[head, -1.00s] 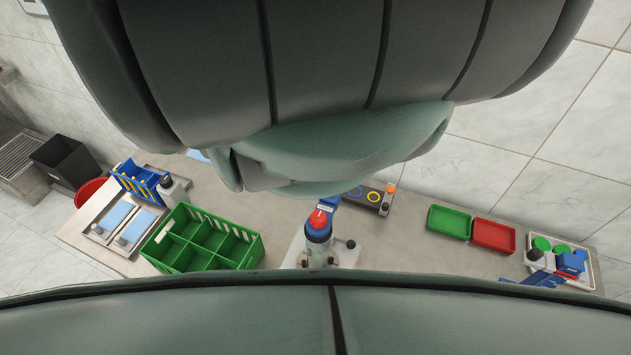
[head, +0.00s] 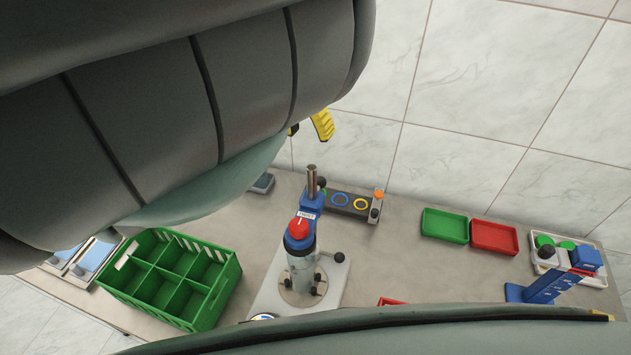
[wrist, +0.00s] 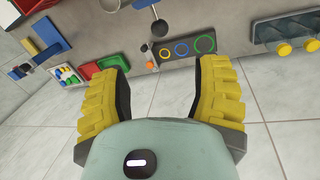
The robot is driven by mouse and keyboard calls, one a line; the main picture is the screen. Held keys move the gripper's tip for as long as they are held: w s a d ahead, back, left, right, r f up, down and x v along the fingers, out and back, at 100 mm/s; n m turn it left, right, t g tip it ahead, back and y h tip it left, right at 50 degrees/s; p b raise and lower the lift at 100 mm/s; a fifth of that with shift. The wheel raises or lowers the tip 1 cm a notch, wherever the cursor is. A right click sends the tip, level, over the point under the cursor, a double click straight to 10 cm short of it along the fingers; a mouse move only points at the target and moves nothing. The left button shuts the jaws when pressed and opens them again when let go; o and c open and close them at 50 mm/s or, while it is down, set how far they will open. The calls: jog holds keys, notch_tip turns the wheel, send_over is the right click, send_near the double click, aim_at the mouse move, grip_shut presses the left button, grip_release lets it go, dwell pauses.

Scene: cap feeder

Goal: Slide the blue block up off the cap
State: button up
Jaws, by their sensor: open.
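A blue block (head: 585,259) stands at the white tray (head: 600,283) at the far right of the bench, beside a blue sloped piece (head: 545,288). Another blue block (head: 311,204) with a label sits on a steel post, next to a red knob (head: 299,228) on an upright cylinder. I cannot tell which block the task names, and no cap shows clearly under either. Green discs (head: 545,241) lie in the white tray. My gripper (wrist: 162,65) is open and empty, its yellow fingers wide apart. In the head view only a yellow finger (head: 322,125) shows, high before the wall.
A green divided crate (head: 215,305) stands left of the post fixture. A panel with coloured rings (head: 350,203) lies behind it. A green tray (head: 445,226) and a red tray (head: 494,237) sit toward the right. Bench between fixture and trays is mostly clear.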

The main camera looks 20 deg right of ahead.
aim_at(319, 178)
jog(key=f, duration=0.3)
jog(key=s+d+f+p, duration=0.1)
jog(key=f, duration=0.5)
jog(key=shift+s+d+f, duration=0.25)
jog(key=shift+d+f, duration=0.05)
jog(key=shift+f, duration=0.1)
jog(key=shift+d+f+p, duration=0.15)
jog(key=shift+f+p, duration=0.15)
jog(key=shift+s+d+f+b, duration=0.1)
jog(key=shift+s+f+b, duration=0.1)
jog(key=shift+f, duration=0.85)
jog(key=shift+s+f+b, duration=0.1)
jog(key=shift+f+b, duration=0.1)
jog(key=shift+f, duration=0.8)
jog(key=shift+o, duration=0.2)
grip_shut()
